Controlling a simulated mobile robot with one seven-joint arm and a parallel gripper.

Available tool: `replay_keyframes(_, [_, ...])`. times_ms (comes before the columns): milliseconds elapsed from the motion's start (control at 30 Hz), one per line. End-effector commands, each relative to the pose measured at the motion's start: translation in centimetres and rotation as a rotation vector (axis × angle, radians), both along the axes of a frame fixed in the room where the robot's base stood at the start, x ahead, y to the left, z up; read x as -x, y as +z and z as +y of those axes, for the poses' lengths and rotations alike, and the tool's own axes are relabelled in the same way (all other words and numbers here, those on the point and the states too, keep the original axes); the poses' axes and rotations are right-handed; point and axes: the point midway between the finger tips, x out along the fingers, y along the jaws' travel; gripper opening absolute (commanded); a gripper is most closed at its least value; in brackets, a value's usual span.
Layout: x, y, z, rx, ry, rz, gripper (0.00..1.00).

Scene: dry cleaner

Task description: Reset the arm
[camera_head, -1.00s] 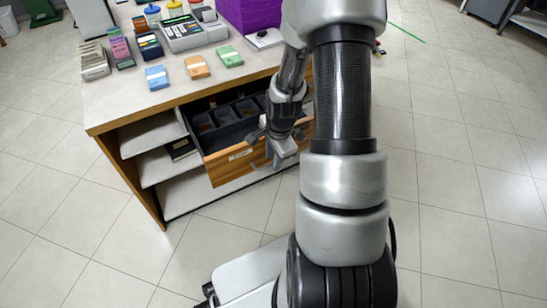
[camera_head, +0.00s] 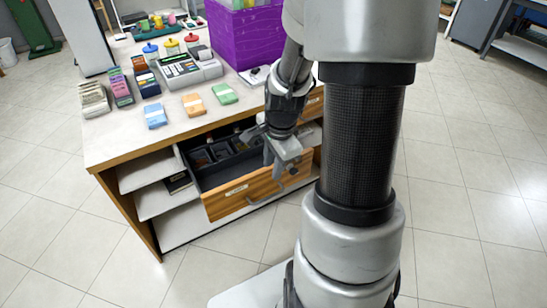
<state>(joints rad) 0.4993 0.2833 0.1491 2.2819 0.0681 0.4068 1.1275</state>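My arm (camera_head: 362,140) rises in front of the camera, right of centre, and hides part of the counter's right side. My gripper (camera_head: 275,163) hangs pointing down by the right part of an open drawer (camera_head: 240,192), close to its wooden front. Its fingers are small and partly overlapped by the arm's end, so I cannot tell whether they are open or shut. No held object shows. I cannot tell whether it touches the drawer.
The counter (camera_head: 140,138) carries a cash register (camera_head: 187,68), a purple crate (camera_head: 243,35), and blue, orange and green bundles (camera_head: 194,104). Open shelves (camera_head: 150,172) are left of the drawer. Tiled floor (camera_head: 470,190) on the right is clear.

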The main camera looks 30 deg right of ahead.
Motion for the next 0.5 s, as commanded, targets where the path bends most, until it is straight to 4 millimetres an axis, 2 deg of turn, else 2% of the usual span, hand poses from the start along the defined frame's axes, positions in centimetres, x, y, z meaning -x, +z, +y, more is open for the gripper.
replay_keyframes(133, [0.22,1.14,0.02,0.000,0.000,0.000,0.27])
replay_keyframes(500, [0.25,1.23,0.03,-0.001,0.000,0.001,0.27])
